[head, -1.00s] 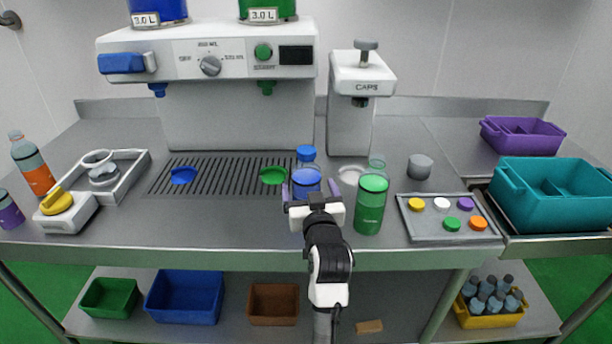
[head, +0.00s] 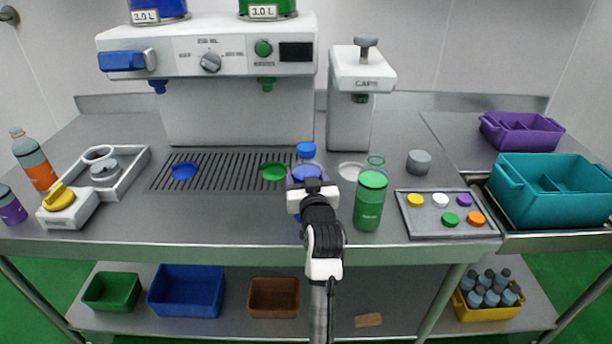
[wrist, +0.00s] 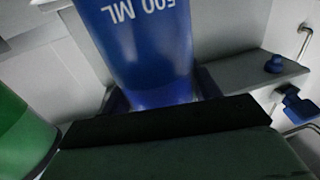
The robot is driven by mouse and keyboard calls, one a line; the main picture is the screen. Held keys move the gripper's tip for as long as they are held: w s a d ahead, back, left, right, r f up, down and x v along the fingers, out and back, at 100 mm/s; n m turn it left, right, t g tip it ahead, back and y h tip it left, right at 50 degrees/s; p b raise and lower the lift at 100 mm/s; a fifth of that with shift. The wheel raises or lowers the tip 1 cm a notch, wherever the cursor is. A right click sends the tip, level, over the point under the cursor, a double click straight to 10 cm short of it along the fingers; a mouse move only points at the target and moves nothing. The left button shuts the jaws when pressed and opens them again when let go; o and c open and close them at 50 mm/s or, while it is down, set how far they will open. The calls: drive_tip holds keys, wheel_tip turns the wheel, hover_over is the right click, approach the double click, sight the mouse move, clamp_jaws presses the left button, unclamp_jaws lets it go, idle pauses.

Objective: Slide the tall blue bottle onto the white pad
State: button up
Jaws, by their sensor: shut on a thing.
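The tall blue bottle (head: 307,172) stands upright near the front of the counter, mostly hidden behind my gripper (head: 311,190) in the head view. In the wrist view the blue bottle (wrist: 140,45), marked 500 ML, sits between the dark fingers of my gripper (wrist: 158,100), which is shut on it. The white pad (head: 351,171) is a flat round disc to the right of the blue bottle, in front of the caps machine. The bottle is apart from it.
A green bottle (head: 370,203) stands close to the right of my gripper, in front of the white pad. A clear green-rimmed cup (head: 377,170) and a grey cup (head: 419,163) stand right of the pad.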

drive_tip(key=c, duration=0.5)
drive_tip(key=w+d+b, duration=0.1)
drive_tip(key=w+d, duration=0.2)
drive_tip(key=w, duration=0.1)
drive_tip(key=shift+w+d+b, duration=0.35)
drive_tip(key=shift+w, duration=0.05)
drive_tip(key=shift+r, duration=0.1)
drive_tip(key=shift+s+a, duration=0.4)
drive_tip(key=shift+s, duration=0.05)
idle(0.6)
drive_tip(key=o, duration=1.5)
drive_tip(key=shift+c, duration=0.2)
